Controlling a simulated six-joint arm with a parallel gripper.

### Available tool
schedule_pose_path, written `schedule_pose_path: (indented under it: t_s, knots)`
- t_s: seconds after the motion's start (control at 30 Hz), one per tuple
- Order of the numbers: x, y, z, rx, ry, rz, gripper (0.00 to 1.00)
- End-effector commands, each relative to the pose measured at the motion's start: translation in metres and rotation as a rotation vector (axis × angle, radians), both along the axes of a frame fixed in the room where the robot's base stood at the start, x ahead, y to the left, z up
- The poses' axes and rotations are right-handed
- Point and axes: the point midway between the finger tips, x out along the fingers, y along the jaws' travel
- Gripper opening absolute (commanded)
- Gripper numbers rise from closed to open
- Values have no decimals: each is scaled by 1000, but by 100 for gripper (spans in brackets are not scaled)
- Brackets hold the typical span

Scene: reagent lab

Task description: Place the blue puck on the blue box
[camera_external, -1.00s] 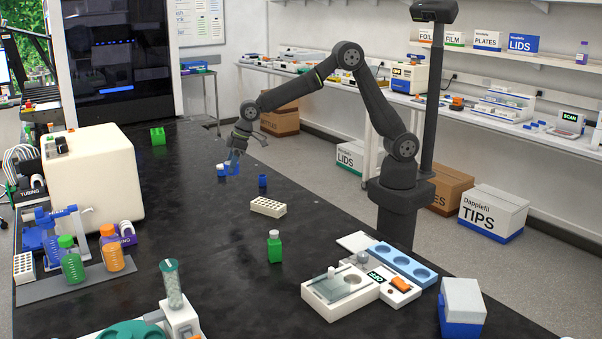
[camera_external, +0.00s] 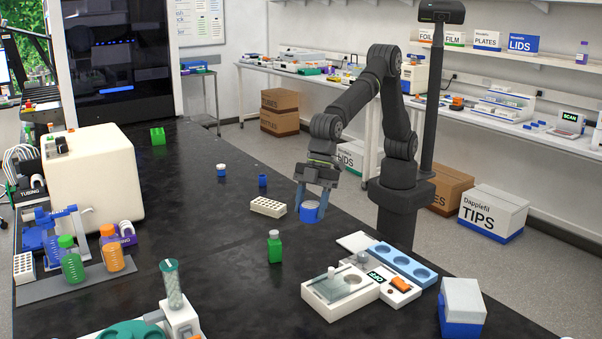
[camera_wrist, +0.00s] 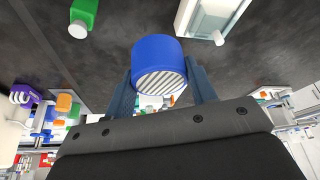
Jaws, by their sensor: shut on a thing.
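The blue puck (camera_external: 309,215) is a short blue cylinder with a pale face. My gripper (camera_external: 312,203) is shut on it and holds it above the dark bench. In the wrist view the puck (camera_wrist: 158,52) sits between the two fingers, its striped pale face towards the camera. A box with a blue lower part and pale top (camera_external: 462,305) stands at the bench's lower right. A flat blue block with round recesses (camera_external: 404,263) lies nearer my gripper. I cannot tell which one is the blue box.
A white rack with holes (camera_external: 267,207) lies left of the puck. A green bottle (camera_external: 275,247) stands in front. A white device with a glass plate (camera_external: 340,292) is beside the blue block.

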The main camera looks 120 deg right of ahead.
Motion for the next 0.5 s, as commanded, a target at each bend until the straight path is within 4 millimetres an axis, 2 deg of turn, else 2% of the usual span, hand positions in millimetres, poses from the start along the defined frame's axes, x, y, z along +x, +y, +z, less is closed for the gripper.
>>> schedule_pose_path:
  t_s: [0.03,0.2,0.3,0.4,0.5]
  knots:
    - [-11,28,3,0,-2,43,27]
    - [-53,108,11,0,-1,169,27]
    - [-79,148,16,1,-2,234,27]
    - [-102,178,20,0,-3,287,27]
    - [-119,199,22,0,-2,322,27]
